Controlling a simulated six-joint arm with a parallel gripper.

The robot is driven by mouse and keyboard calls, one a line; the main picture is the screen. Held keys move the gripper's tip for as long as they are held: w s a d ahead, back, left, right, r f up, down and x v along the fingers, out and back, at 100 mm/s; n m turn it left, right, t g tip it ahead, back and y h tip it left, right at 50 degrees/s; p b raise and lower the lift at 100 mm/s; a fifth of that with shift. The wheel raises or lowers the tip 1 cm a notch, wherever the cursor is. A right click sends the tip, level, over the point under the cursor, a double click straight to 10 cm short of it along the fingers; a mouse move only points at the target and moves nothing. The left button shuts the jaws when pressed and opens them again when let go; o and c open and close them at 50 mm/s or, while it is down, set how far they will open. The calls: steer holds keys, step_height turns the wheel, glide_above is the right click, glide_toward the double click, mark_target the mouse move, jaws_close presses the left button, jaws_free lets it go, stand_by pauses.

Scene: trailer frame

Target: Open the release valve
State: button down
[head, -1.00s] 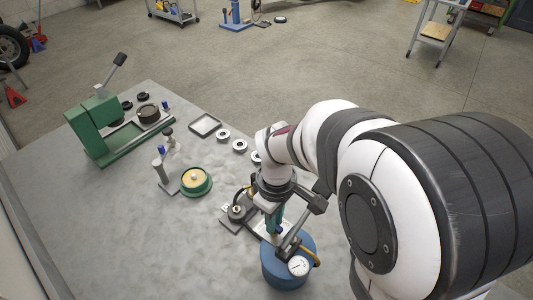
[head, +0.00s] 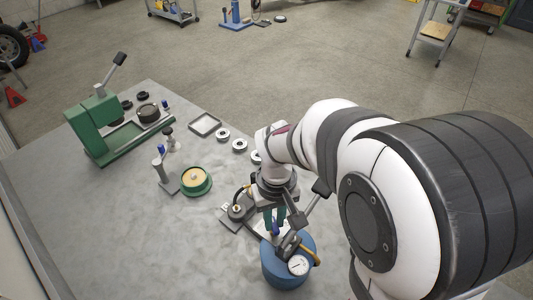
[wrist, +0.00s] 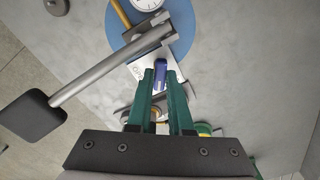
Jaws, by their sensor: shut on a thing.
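A blue round tank (head: 284,268) stands at the front of the table, with a white dial gauge (head: 298,265) on it. A small blue knob (wrist: 161,73), which looks like the release valve, sits beside the tank's fittings in the wrist view. My gripper (wrist: 158,80) has its green fingers closed on this knob. In the head view my gripper (head: 274,222) points down just behind the tank, and the arm hides part of it. A lever with a black pad (wrist: 32,117) runs from a metal clevis (wrist: 160,35) over the tank, close beside the fingers.
A metal plate with a brass fitting (head: 238,210) lies left of my gripper. A green round dish (head: 196,182), a green press (head: 98,128), a square tray (head: 205,125) and several rings (head: 223,135) stand farther back. The table's left front is clear.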

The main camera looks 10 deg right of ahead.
mark_target(274, 224)
steer(key=m, duration=0.5)
steer(key=shift+m, duration=0.3)
steer(key=m, duration=0.5)
steer(key=shift+m, duration=0.4)
steer(key=c, duration=0.8)
jaws_free()
steer(key=shift+r, duration=0.1)
step_height(274, 224, up, 16)
steer(key=shift+f, duration=0.2)
